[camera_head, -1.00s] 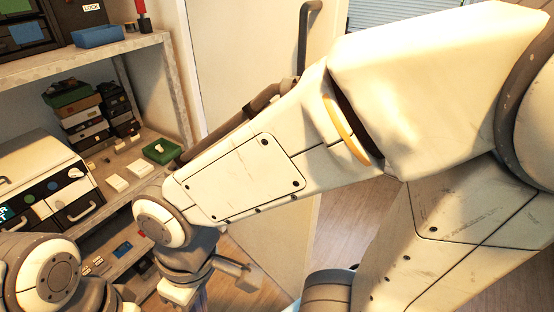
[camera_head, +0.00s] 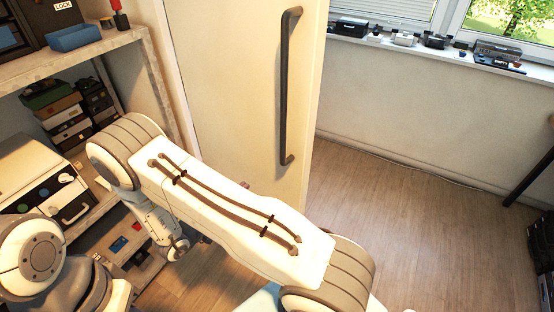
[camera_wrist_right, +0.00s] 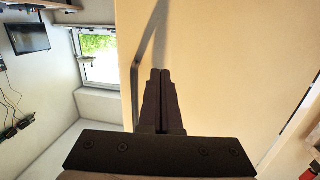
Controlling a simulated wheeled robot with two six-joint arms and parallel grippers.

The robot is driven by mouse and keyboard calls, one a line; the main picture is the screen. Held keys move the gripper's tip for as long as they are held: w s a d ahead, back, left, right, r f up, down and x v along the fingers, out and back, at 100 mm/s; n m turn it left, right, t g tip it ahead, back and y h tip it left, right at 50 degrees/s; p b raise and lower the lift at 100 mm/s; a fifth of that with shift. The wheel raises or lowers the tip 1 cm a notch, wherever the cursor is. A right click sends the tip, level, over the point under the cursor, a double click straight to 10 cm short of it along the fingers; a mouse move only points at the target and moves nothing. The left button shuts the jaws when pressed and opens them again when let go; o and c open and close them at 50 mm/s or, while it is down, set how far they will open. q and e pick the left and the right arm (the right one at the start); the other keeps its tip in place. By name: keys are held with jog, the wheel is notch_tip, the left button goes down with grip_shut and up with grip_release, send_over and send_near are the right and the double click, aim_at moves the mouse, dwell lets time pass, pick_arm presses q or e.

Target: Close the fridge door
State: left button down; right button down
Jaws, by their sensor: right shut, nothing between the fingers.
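The fridge door (camera_head: 235,85) is a tall cream panel in the middle of the head view, with a long dark vertical bar handle (camera_head: 285,90). Its right edge stands free, with floor and wall behind it. My right arm crosses in front of its lower part, and the right gripper is mostly hidden behind that arm. In the right wrist view, my right gripper (camera_wrist_right: 161,73) is shut and empty, pointing toward the cream door face (camera_wrist_right: 225,75) beside the handle (camera_wrist_right: 149,45). I cannot tell if it touches. My left gripper is not seen, only part of its arm at lower left.
A shelf unit (camera_head: 125,38) with boxes and devices stands close on the left. A window sill (camera_head: 430,50) with small devices runs along the back right. The wooden floor (camera_head: 425,225) right of the door is mostly clear.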

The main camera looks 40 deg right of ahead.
jog(key=s+h, duration=0.1)
jog(key=g+p, duration=0.1)
jog(key=p, duration=0.4)
send_near(279, 164)
jog(key=s+d+r, duration=0.2)
jog(key=d+r, duration=0.2)
jog(key=d, duration=0.3)
jog(key=shift+w+d+m, duration=0.15)
jog(key=shift+m, duration=0.15)
